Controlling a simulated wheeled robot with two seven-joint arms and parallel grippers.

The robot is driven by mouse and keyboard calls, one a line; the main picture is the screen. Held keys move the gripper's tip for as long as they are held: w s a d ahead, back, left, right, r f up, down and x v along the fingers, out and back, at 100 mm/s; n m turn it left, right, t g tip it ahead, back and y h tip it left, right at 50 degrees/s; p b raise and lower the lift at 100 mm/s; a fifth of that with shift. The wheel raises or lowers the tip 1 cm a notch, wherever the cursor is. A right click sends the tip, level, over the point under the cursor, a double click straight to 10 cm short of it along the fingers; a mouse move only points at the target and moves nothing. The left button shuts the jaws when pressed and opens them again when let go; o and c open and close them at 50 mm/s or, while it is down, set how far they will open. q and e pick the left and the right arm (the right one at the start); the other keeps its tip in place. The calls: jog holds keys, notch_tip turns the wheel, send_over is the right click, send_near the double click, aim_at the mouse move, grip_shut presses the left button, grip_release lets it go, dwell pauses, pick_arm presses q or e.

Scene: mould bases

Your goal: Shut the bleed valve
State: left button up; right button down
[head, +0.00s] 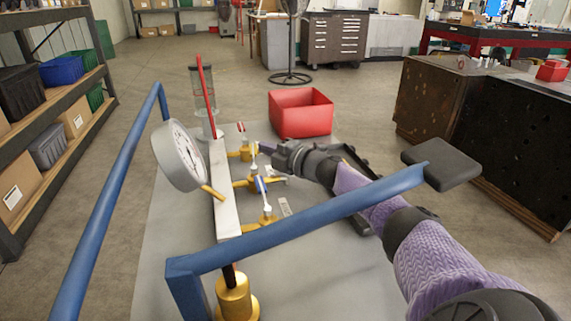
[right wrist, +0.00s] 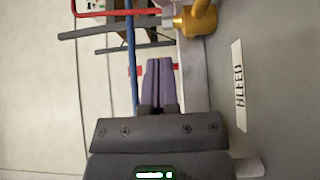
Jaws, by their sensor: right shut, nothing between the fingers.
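Brass valves stand in a row along a pale upright plate (head: 222,190) in the head view. Their levers are red (head: 241,128), pale with a yellow tip (head: 254,150), and blue (head: 262,186). My right gripper (head: 268,150) is beside the middle valve, its fingertips hard to make out there. In the right wrist view my purple fingers (right wrist: 158,82) are shut together, with nothing between them. A "BLEED" label (right wrist: 240,85) lies right of them, and a brass fitting (right wrist: 198,18) is above right. Which lever belongs to this label is unclear. My left gripper is out of view.
A round gauge (head: 180,155) and a blue rail (head: 300,228) stand close to the valves. A red bin (head: 300,113) is behind them. Shelves (head: 50,150) stand at left and a dark cabinet (head: 480,135) at right.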

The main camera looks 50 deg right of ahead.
jog(key=shift+w+a, duration=0.25)
jog(key=shift+w, duration=0.35)
dwell(0.4)
